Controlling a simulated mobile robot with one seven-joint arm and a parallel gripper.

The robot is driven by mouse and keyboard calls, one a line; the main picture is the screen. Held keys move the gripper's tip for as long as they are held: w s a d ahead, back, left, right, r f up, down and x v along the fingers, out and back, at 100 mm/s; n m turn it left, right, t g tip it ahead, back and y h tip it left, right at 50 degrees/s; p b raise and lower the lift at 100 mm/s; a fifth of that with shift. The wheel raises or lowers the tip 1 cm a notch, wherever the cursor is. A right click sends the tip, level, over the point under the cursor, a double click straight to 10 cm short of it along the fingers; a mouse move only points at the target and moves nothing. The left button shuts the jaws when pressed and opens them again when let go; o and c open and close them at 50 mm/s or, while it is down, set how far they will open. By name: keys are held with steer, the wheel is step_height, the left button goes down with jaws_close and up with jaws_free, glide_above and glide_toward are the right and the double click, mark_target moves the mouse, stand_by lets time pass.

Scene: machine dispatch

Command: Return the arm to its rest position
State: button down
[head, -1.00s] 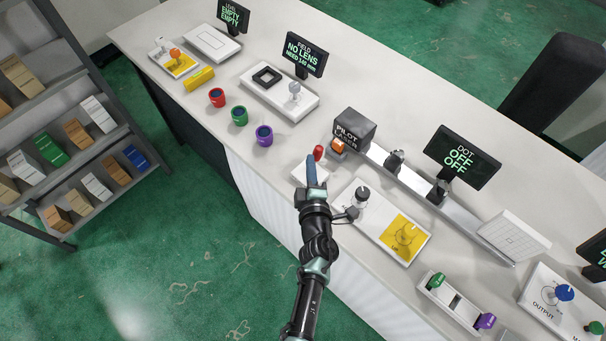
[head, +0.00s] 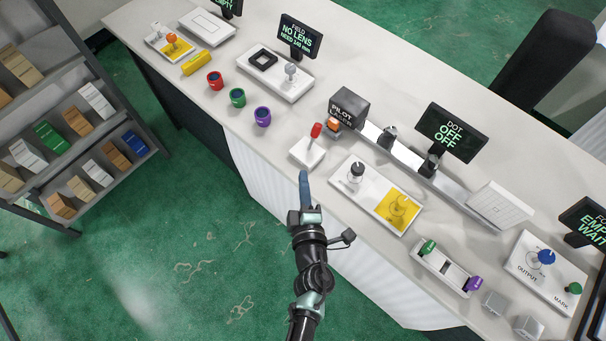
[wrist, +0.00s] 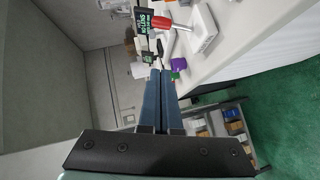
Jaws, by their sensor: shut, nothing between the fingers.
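In the wrist view the red lever (wrist: 168,38) shows past the fingertips.
The white bench (head: 275,172) holds a pilot laser (head: 349,105), a panel with a black knob and yellow square (head: 376,195), and red, green and purple cups (head: 262,116). A shelf with boxes (head: 72,130) stands at left. Green floor (head: 190,235) is open between shelf and bench.

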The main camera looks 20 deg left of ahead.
stand_by(0.4)
steer(key=w+d+r+m+t+h, duration=0.25)
steer(key=w+r, duration=0.35)
steer(key=r, duration=0.5)
steer(key=w+d+r+m+t+h, duration=0.1)
steer(key=w+d+r+m+t, duration=0.3)
steer(key=r, duration=0.7)
steer(key=w+d+r+m+t+h, duration=0.1)
steer(key=d+r+m+h, duration=0.15)
steer(key=r, duration=0.65)
steer(key=w+d+r+m+t+h, duration=0.1)
steer(key=w+r+m, duration=0.15)
steer(key=r, duration=0.65)
steer(key=s+d+r+m+t+h, duration=0.15)
steer(key=s+r+m, duration=0.25)
steer(key=r, duration=0.5)
steer(key=s+d+r+m+t+h, duration=0.1)
steer(key=s+d+r+m, duration=0.15)
steer(key=r, duration=0.65)
steer(key=s+a+r+m+t+y, duration=0.1)
steer(key=s+r+m+t+y, duration=0.1)
steer(key=s+r, duration=0.9)
steer(key=shift+a+r+m+t+y+b, duration=0.2)
steer(key=shift+a+m+t+y+b, duration=0.1)
steer(key=shift+a+y, duration=0.1)
steer(key=shift+s, duration=0.1)
